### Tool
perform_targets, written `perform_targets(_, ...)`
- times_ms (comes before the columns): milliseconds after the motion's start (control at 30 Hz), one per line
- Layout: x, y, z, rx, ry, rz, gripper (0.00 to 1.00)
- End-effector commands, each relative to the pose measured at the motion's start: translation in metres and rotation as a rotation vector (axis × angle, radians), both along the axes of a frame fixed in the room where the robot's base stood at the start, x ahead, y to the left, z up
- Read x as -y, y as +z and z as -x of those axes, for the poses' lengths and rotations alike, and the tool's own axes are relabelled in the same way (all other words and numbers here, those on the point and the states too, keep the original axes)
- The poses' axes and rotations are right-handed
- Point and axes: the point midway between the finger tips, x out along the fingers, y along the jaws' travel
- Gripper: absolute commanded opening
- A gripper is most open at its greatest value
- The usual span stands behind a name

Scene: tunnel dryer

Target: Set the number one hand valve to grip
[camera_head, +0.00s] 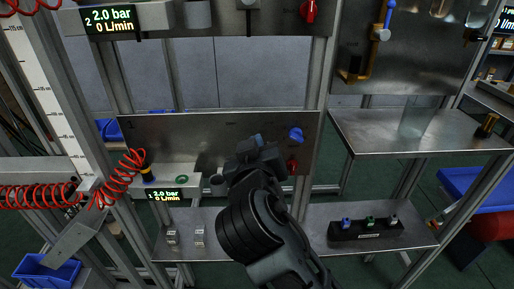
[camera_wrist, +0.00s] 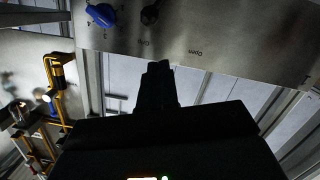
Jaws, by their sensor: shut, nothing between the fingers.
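My gripper (camera_head: 258,150) is shut and empty in front of the lower steel panel (camera_head: 200,130) in the head view. In the wrist view its closed fingers (camera_wrist: 156,85) point toward the panel. On that panel, right of my gripper, are a blue knob (camera_head: 296,134) and a red handle (camera_head: 292,166) below it. In the wrist view a blue knob (camera_wrist: 102,15) with marks around it and a dark knob (camera_wrist: 150,14) sit at the top edge, apart from the fingers. Small panel labels appear upside down.
A lower display (camera_head: 165,195) reads 2.0 bar, 0 L/min; the upper one (camera_head: 110,19) belongs to number 2. Another red handle (camera_head: 311,10) is on the upper panel. Red coiled hose (camera_head: 40,196) hangs left. A black block (camera_head: 366,230) with several fittings stands on the lower shelf.

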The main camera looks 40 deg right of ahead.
Motion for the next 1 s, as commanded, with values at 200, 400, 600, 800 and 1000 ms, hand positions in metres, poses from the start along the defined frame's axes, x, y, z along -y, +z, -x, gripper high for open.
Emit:
perform_targets(200,-0.021,0.002,0.023,-0.001,0.006,0.001,0.00)
perform_targets(400,-0.042,0.007,0.048,-0.001,0.005,0.000,0.00)
perform_targets(600,-0.057,0.010,0.066,-0.001,0.003,0.000,0.00)
perform_targets(800,-0.061,0.011,0.071,-0.001,0.002,0.000,0.00)
perform_targets(1000,-0.061,0.011,0.071,-0.001,0.001,0.000,0.00)
